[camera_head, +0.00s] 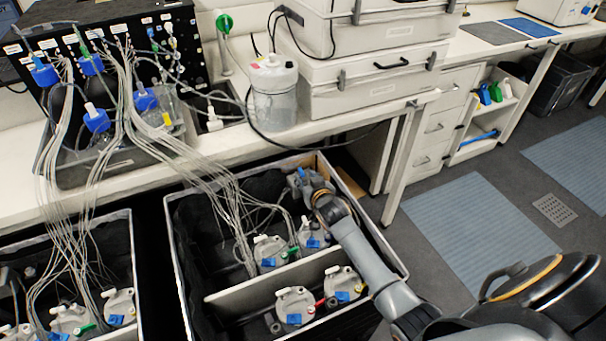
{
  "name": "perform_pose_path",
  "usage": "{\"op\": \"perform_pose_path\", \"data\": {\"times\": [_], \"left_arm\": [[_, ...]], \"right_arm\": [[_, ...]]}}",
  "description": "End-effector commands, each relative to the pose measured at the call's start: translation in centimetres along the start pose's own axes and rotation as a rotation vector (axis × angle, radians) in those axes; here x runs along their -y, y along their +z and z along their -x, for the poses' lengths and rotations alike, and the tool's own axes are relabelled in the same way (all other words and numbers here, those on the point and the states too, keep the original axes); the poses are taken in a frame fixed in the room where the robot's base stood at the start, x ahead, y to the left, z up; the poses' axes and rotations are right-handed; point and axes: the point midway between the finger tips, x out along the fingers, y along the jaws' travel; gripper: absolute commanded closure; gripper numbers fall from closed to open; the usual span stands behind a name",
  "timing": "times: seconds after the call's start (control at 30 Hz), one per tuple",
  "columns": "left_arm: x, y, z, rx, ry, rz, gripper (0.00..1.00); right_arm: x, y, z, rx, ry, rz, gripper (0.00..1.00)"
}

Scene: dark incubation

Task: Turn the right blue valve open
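Several vessels with white lids and blue valves stand in the grey bin (180,262) in the middle. In its back compartment, one blue valve (268,262) is at the left and another blue valve (313,243) is at the right, partly beside my arm. In its front compartment are a left blue valve (294,318) and a right blue valve (342,296). My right gripper (303,178) is at the bin's back right, above and behind the back vessels. A small blue patch shows at its tip. I cannot tell its finger opening. My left gripper is not in view.
Bundles of clear tubes (190,155) run from the bench down into the bins. A second bin (132,240) with similar vessels stands at the left. The bench (250,145) edge and a clear canister (272,95) are behind. Open floor with blue mats (480,230) lies at the right.

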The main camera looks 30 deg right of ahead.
Motion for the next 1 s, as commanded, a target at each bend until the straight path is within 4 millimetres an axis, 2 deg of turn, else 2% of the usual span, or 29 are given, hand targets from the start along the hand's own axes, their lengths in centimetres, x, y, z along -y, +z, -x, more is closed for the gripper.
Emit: {"op": "perform_pose_path", "data": {"times": [0.1, 0.3, 0.7, 0.73, 0.9, 1.0], "left_arm": [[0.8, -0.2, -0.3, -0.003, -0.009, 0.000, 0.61], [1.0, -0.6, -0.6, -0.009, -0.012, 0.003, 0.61], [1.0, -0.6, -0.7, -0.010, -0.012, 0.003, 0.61], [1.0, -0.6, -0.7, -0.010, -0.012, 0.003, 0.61], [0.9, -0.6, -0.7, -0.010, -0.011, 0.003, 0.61], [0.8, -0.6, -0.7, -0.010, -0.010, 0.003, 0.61]], "right_arm": [[0.0, 0.0, -2.0, 0.000, 0.000, 0.000, 0.64], [0.0, 0.1, -4.0, 0.001, 0.001, 0.001, 0.64], [0.0, 0.0, -4.5, 0.001, 0.000, 0.002, 0.64], [0.0, 0.0, -4.5, 0.001, 0.000, 0.002, 0.66], [0.0, 0.1, -4.5, 0.001, 0.000, 0.001, 1.00], [0.0, 0.1, -4.5, 0.001, 0.000, 0.001, 1.00]]}}
